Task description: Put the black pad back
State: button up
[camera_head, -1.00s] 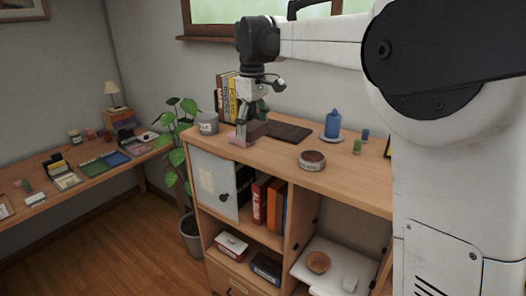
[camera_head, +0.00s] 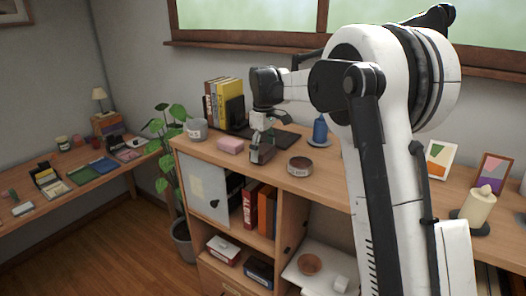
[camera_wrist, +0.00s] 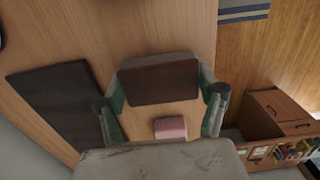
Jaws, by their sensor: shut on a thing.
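The black pad (camera_head: 262,154), a small block with a dark brown-black face, is between my gripper's fingers above the wooden cabinet top. In the wrist view the same pad (camera_wrist: 160,82) spans the gap between the green-lined fingers of my gripper (camera_wrist: 163,98), which is shut on it. My gripper (camera_head: 262,143) points down in the head view. I cannot tell whether the pad's underside touches the wood.
A pink block (camera_head: 230,145) lies left of the pad. A dark flat mat (camera_wrist: 62,100) lies behind it. A round tin (camera_head: 300,166) stands close right, a blue bottle (camera_head: 320,130) behind. A grey pot (camera_head: 196,129) and books (camera_head: 222,100) stand left.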

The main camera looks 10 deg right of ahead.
jog(key=shift+f, duration=0.35)
jog(key=shift+f, duration=0.15)
jog(key=o, duration=1.1)
